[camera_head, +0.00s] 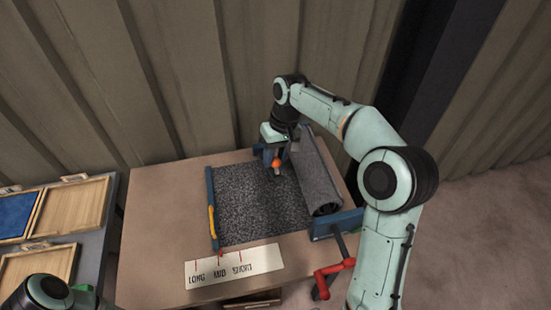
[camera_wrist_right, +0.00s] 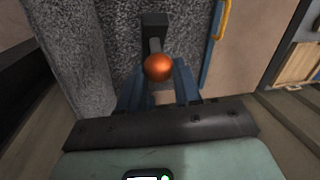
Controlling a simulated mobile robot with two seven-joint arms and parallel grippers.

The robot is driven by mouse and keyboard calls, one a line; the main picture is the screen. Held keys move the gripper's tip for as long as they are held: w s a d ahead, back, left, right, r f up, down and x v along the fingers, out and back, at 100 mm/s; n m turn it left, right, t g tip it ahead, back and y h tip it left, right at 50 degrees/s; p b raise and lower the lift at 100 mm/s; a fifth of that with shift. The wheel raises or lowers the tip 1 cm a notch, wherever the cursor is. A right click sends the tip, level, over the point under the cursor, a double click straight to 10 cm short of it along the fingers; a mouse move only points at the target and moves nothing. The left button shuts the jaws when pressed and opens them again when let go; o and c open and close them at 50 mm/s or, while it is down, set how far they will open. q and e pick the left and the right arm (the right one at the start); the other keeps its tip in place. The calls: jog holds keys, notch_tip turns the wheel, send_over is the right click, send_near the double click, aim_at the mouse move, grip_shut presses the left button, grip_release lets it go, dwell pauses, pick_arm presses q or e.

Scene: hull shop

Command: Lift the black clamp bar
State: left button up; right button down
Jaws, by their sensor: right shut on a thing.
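The black clamp bar (camera_wrist_right: 154,24) shows only in part in the right wrist view, as a black block with a short stem ending in an orange ball knob (camera_wrist_right: 158,67). The rest of the bar is hidden or cannot be made out. My right gripper (camera_wrist_right: 160,82) is shut on it at the knob end, with blue-grey fingers on both sides. In the head view my right gripper (camera_head: 270,153) is at the far edge of the grey speckled sheet (camera_head: 255,205), with the orange knob at its fingers. My left arm shows at the bottom left; its jaws are out of view.
A roll (camera_head: 318,180) of the grey material lies right of the sheet. A blue rail (camera_head: 211,205) edges its left side. A red-handled crank (camera_head: 333,275) sticks out front right. A LONG/MID/SHORT label strip (camera_head: 232,267) lies in front. Wooden trays (camera_head: 72,210) stand left.

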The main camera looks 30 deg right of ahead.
jog(key=shift+w+d+r, duration=0.25)
jog(key=c, duration=1)
grip_release()
jog(key=shift+o, duration=1.1)
jog(key=shift+w, duration=0.1)
jog(key=shift+f, duration=0.15)
jog(key=shift+r, duration=0.2)
notch_tip(320, 180, up, 13)
jog(key=d, duration=0.2)
jog(key=shift+d, duration=0.35)
jog(key=shift+f, duration=0.15)
